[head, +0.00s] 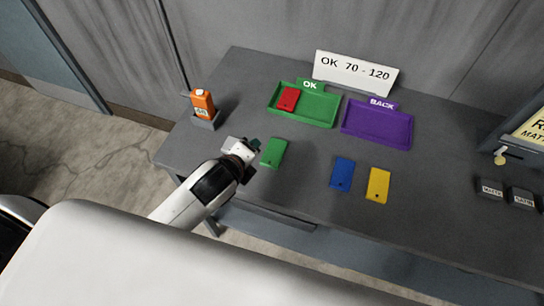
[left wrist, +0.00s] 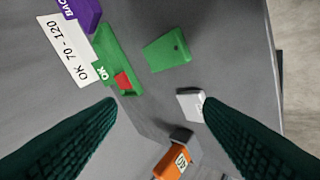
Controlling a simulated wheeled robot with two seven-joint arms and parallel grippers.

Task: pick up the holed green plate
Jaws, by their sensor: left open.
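The holed green plate (head: 274,153) lies flat on the grey table, in front of the green tray. My left gripper (head: 255,146) is just left of the plate in the head view, apparently above the table. In the left wrist view my left gripper (left wrist: 160,108) has its two dark green fingers wide apart, with nothing between them. The plate lies beyond the fingertips there. My right gripper is not in view.
A green OK tray (head: 318,110) holds a red plate (head: 289,99); a purple BACK tray (head: 377,125) looks empty. Blue (head: 342,174) and yellow (head: 378,185) plates lie to the right. An orange device (head: 203,102) stands at the left; a white block (left wrist: 190,103) lies near the green plate.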

